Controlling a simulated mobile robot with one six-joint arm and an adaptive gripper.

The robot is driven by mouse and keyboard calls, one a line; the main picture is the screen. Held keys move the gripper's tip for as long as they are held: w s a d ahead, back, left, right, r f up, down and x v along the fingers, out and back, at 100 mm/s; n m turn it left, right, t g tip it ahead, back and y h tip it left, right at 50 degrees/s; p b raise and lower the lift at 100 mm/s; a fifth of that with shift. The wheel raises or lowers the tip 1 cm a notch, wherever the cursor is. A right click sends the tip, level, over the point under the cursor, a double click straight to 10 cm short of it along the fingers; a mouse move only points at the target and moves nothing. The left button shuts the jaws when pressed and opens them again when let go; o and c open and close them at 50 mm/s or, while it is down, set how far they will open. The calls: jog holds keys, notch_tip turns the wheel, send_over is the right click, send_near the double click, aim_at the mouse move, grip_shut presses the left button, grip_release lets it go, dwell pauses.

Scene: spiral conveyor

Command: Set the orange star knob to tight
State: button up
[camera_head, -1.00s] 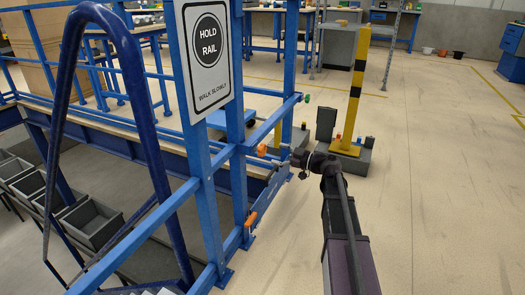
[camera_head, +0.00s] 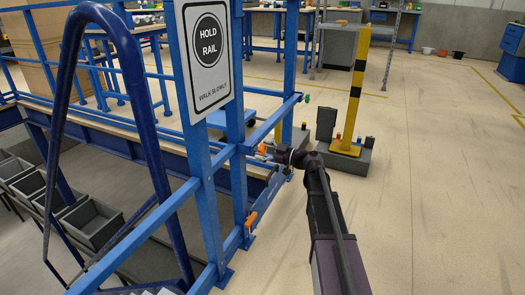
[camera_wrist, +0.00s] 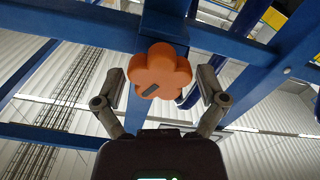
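The orange star knob (camera_wrist: 160,70) is in the middle of the wrist view, on a blue beam. It has rounded lobes and a dark mark on its lower left face. In the head view the knob (camera_head: 262,149) shows small at the blue rail frame. My gripper (camera_wrist: 160,82) is open, with one finger to each side of the knob and gaps to both. I cannot tell how deep the fingers reach along it. In the head view my gripper (camera_head: 276,154) is just right of the knob and partly hides that spot.
Blue rails (camera_head: 205,170) and a "hold rail" sign (camera_head: 209,50) stand left of my arm. An orange handle (camera_head: 251,220) is lower on the frame, a green knob (camera_head: 306,98) higher up. A yellow-black post (camera_head: 355,90) stands behind. The floor at right is clear.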

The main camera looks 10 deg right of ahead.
jog(key=c, duration=0.8)
